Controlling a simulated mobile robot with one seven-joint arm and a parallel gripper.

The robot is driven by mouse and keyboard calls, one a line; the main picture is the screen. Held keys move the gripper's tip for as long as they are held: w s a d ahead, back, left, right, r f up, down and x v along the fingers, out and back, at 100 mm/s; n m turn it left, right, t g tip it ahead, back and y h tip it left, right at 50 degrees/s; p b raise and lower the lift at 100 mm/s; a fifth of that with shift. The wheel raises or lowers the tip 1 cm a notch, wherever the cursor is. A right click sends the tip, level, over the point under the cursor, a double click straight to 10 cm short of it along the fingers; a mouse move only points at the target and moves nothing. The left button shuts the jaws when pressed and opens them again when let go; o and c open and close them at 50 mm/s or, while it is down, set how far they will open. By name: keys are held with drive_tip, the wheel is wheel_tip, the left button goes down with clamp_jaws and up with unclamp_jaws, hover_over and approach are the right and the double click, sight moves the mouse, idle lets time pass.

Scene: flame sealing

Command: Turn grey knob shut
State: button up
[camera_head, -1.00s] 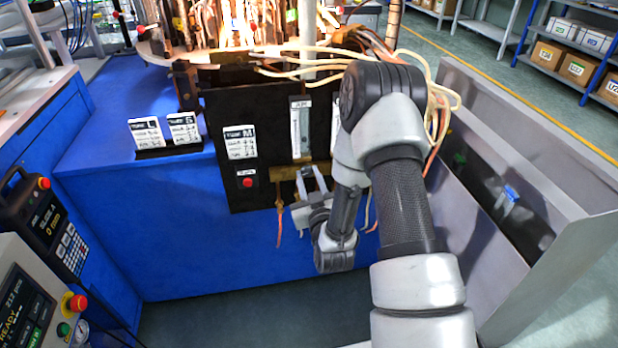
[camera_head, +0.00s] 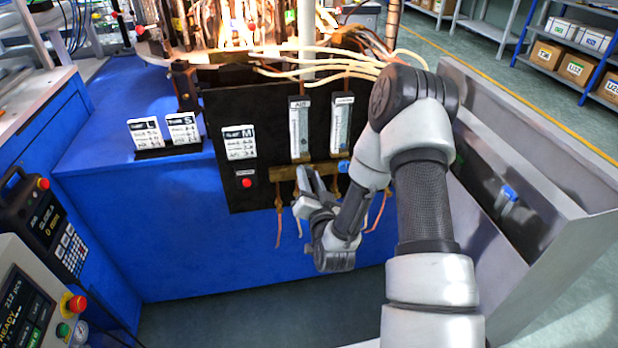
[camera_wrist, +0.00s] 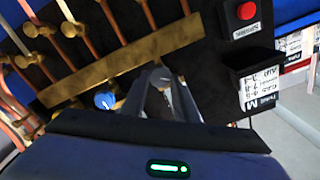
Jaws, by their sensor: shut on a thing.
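My gripper (camera_head: 309,180) is at the brass bar (camera_head: 283,173) below the flow meter labelled AIR (camera_head: 299,128). Its two grey fingers also show in the wrist view (camera_wrist: 163,80), closed in against the bar. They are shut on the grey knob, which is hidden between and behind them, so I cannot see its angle. A blue knob (camera_head: 343,166) sits to the right on the same bar, under a second flow meter (camera_head: 341,125). In the wrist view the blue knob (camera_wrist: 104,100) is just left of the fingers, apart from them.
A red button (camera_head: 247,182) and a label marked M (camera_head: 240,142) are left of the bar on the black panel (camera_head: 268,130). Copper tubes hang below the bar. Pale hoses (camera_head: 345,62) and a glowing burner (camera_head: 235,25) are above. A grey trough (camera_head: 530,170) stands right of my arm.

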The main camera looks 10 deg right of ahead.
drive_tip(key=m, duration=0.5)
drive_tip(key=shift+w+d+m, duration=0.1)
drive_tip(key=shift+d+m, duration=0.05)
drive_tip(key=shift+m, duration=0.25)
drive_tip(key=m, duration=0.4)
drive_tip(key=shift+m, duration=0.3)
drive_tip(key=o, duration=1.1)
drive_tip(key=shift+c, duration=0.2)
drive_tip(key=shift+f, duration=0.1)
drive_tip(key=s+p, duration=0.4)
drive_tip(key=s, duration=1.3)
drive_tip(key=shift+s+p, duration=0.25)
drive_tip(key=shift+p, duration=0.1)
